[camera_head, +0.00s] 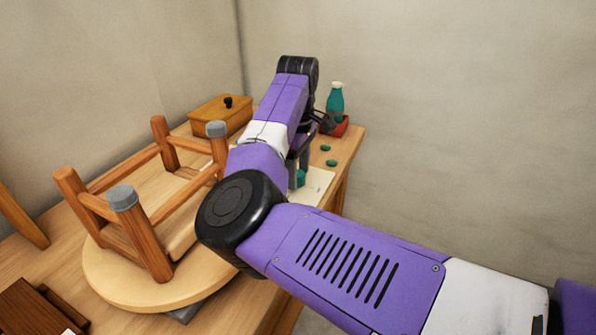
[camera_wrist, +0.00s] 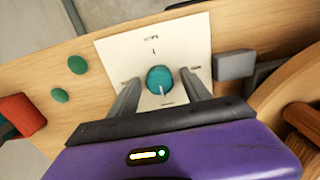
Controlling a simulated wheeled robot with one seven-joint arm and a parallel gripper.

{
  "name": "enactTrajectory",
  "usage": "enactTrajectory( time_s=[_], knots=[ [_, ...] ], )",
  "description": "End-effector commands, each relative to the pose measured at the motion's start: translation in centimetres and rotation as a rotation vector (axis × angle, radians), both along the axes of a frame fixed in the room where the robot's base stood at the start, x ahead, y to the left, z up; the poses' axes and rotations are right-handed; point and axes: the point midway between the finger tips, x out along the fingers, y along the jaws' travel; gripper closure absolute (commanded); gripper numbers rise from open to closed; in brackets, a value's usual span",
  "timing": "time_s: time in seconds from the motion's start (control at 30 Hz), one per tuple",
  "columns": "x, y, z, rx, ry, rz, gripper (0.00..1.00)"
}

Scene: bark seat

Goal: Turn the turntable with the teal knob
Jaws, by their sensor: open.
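The teal knob (camera_wrist: 160,80) sits on a pale printed plate (camera_wrist: 112,48) on the bench. In the wrist view my gripper (camera_wrist: 158,88) is open, with one finger on each side of the knob. I cannot tell whether the fingers touch it. In the head view the knob (camera_head: 300,177) is partly hidden by my arm. The round wooden turntable (camera_head: 125,290) carries an upturned wooden stool (camera_head: 150,245) with grey caps on some legs. The turntable's edge also shows at the right of the wrist view (camera_wrist: 268,88).
A wooden box (camera_head: 220,117) with a black knob stands at the back. A teal bottle (camera_head: 335,102), a red object (camera_head: 340,128) and two green discs (camera_head: 327,155) are at the bench's right end. A grey block (camera_wrist: 235,65) sits beside the plate. Walls close off the back.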

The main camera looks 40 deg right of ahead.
Motion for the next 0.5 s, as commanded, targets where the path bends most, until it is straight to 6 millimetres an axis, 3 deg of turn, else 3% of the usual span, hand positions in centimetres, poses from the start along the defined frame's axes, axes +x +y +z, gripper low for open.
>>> enactTrajectory(
  time_s=[0.13,0.4,0.5],
  knots=[
    [0.01,0.00,0.01,0.000,0.000,0.000,0.46],
    [0.01,0.00,0.04,0.000,0.000,0.000,0.99],
    [0.01,0.00,0.06,0.000,0.000,0.000,1.00]
  ],
)
